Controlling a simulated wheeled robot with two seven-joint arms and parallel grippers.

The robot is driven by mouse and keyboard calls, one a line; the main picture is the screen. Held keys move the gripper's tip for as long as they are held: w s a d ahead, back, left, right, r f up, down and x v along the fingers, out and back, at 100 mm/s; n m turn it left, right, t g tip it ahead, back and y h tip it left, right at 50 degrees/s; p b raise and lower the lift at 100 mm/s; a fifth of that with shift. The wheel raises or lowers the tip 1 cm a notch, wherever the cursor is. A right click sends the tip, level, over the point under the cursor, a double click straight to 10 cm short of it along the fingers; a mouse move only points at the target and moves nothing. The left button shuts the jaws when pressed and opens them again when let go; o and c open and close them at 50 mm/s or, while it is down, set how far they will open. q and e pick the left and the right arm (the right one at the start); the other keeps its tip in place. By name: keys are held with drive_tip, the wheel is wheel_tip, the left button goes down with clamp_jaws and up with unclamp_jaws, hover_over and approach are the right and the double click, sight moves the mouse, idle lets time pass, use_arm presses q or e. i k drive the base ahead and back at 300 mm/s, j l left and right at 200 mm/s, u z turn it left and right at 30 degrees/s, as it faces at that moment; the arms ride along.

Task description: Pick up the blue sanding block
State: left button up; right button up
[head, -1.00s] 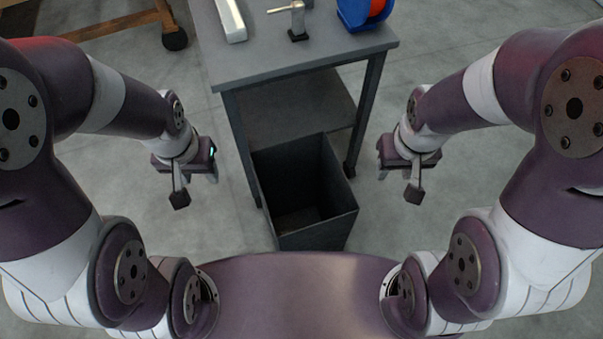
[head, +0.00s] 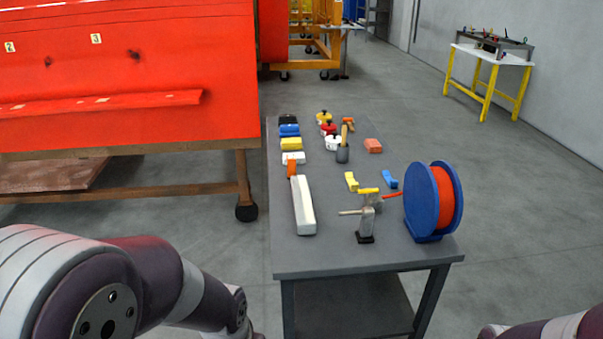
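The blue sanding block (head: 289,131) lies near the far left edge of the grey table (head: 300,262), in a column of blocks. A black block (head: 288,119) is just behind it and a yellow block (head: 291,144) just in front of it. Nothing touches it from above. My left arm comes in at the lower left and part of my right arm shows at the lower right corner. Both grippers are outside the view, so neither is seen at the block.
Pots and a mallet (head: 343,148) are right of the blocks.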

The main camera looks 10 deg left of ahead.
sight(285, 131)
drive_tip(key=u, duration=1.2)
drive_tip(key=k, duration=0.35)
drive_tip(key=i+j+u, duration=0.35)
drive_tip(key=i+j, duration=0.15)
drive_tip(key=i+j+u, duration=0.4)
drive_tip(key=i, duration=0.2)
drive_tip(key=i+l+z, duration=0.1)
drive_tip(key=i+z, duration=0.3)
drive_tip(key=i, duration=0.15)
drive_tip(key=i+z, duration=0.4)
drive_tip(key=i, duration=0.15)
drive_tip(key=i+j+z, duration=0.25)
drive_tip(key=i+z, duration=0.15)
drive_tip(key=i, duration=0.15)
